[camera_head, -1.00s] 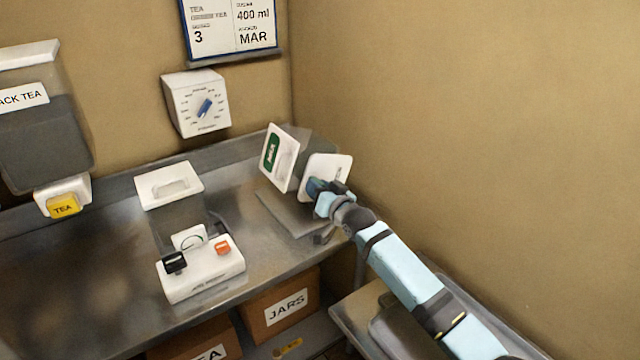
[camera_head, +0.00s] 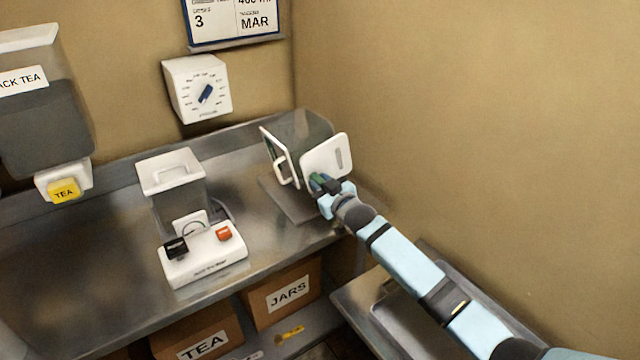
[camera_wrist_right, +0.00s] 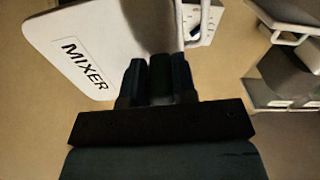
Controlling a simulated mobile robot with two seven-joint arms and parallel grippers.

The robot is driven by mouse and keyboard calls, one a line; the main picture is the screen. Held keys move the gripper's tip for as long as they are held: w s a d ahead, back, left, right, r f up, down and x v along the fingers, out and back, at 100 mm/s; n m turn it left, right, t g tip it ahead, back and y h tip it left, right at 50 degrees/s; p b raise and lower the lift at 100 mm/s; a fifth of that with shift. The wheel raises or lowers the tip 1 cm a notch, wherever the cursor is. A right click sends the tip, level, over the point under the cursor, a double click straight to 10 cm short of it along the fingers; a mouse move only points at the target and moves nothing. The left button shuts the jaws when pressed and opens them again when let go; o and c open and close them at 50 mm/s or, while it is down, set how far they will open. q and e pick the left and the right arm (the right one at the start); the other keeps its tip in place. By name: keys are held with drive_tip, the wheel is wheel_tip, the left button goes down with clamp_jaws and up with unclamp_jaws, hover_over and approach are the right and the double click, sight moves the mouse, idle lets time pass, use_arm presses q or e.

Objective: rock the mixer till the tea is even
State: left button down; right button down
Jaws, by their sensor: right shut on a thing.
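The mixer (camera_head: 328,154) stands in the back right corner of the steel counter, with white end panels and a see-through grey body between them. It is tilted. In the right wrist view its white panel (camera_wrist_right: 75,48) carries the label MIXER. My right gripper (camera_head: 322,186) is at the mixer's near right side. In the right wrist view the gripper (camera_wrist_right: 160,72) is shut on a dark mixer handle just beside the panel, largely hidden by the fingers. I cannot make out the tea inside the mixer. My left gripper is not in view.
A white machine with a clear hopper (camera_head: 205,257) stands mid-counter. A dial box (camera_head: 197,90) and a tea dispenser (camera_head: 45,130) hang on the wall. Boxes marked JARS (camera_head: 283,293) and TEA (camera_head: 197,335) sit below. The right wall is close.

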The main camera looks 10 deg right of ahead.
idle(0.4)
drive_tip(key=c, duration=0.9)
unclamp_jaws()
drive_tip(key=shift+s, duration=0.1)
drive_tip(key=b+v, duration=0.1)
drive_tip(key=v, duration=1.2)
drive_tip(key=shift+s+d, duration=0.1)
drive_tip(key=shift+s, duration=0.25)
